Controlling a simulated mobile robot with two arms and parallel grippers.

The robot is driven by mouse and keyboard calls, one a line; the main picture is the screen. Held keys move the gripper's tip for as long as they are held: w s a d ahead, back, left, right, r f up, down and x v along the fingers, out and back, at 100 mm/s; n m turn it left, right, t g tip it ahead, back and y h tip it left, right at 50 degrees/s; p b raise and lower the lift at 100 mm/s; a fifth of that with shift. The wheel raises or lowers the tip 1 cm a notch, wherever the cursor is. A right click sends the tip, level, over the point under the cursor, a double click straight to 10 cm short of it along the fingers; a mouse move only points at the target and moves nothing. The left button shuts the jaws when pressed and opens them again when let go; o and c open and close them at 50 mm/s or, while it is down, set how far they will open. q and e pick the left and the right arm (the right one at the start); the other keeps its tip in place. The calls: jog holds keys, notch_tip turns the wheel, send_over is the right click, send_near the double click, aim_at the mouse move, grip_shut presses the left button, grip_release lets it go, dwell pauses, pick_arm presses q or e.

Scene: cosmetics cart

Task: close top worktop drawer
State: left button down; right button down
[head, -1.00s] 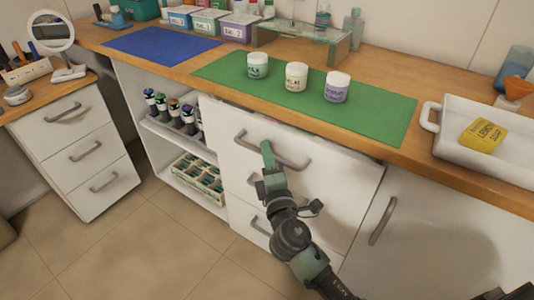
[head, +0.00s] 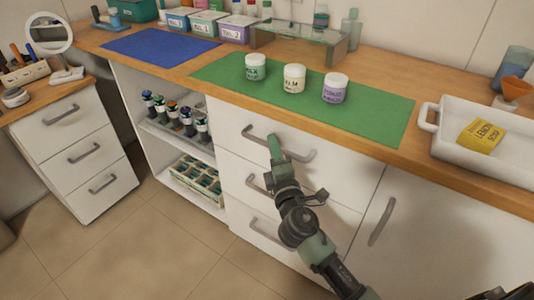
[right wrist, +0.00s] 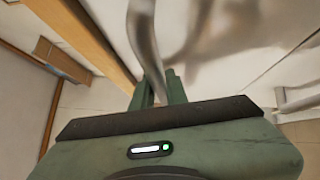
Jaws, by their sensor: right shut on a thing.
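The top worktop drawer (head: 335,165) is the uppermost white front below the worktop, under the green mat. Its front looks flush or nearly flush with the cabinet. Its grey bar handle (head: 300,157) runs across the middle of the front. My right gripper (head: 274,147) is shut on this handle near its left half. In the right wrist view, the handle (right wrist: 146,45) passes between the two green fingers of the gripper (right wrist: 160,88). My left gripper is in neither current view.
Two more drawers (head: 237,205) lie below. Open shelves with bottles (head: 187,122) stand left, and a cupboard door (head: 420,225) right. Three jars (head: 294,78) stand on the green mat (head: 375,112). A white tray (head: 455,145) with yellow soap (head: 480,136) sits at right.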

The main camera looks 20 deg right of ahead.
jog(key=shift+d, duration=0.2)
jog(key=c, duration=1.4)
grip_release()
jog(key=shift+w, duration=0.1)
pick_arm(q)
jog(key=shift+w, duration=0.1)
